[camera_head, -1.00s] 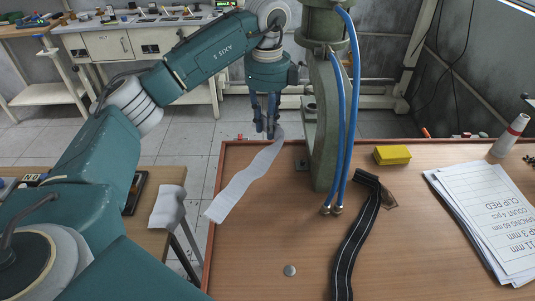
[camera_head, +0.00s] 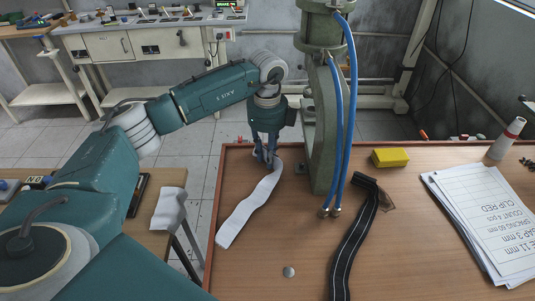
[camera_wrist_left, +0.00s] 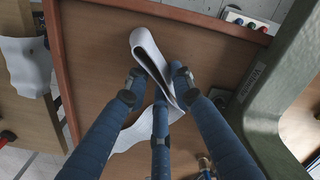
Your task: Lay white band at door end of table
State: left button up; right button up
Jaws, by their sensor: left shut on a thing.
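A white band (camera_head: 246,213) lies along the left part of the brown table (camera_head: 257,263), running from my left gripper down and to the left. My left gripper (camera_head: 265,160) is shut on the band's far end, low over the table left of the green press column. In the left wrist view the white band (camera_wrist_left: 150,58) is folded over in a loop between the fingers (camera_wrist_left: 158,92), and its other part spreads flat below them. My right gripper is not in view.
The green press column (camera_head: 323,130) with blue hoses stands right of the gripper. A black band (camera_head: 355,240), a yellow block (camera_head: 391,157) and papers (camera_head: 490,215) lie to the right. Another white piece (camera_head: 169,208) hangs on the side table. A round disc (camera_head: 289,271) lies near the front.

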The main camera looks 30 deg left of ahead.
pick_arm(q)
jog(key=o, duration=1.1)
jog(key=shift+f, duration=0.15)
jog(key=shift+c, duration=0.2)
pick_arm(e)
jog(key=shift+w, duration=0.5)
pick_arm(q)
jog(key=shift+r, duration=0.55)
notch_tip(320, 180, up, 11)
jog(key=b, duration=0.2)
jog(key=shift+r, duration=0.15)
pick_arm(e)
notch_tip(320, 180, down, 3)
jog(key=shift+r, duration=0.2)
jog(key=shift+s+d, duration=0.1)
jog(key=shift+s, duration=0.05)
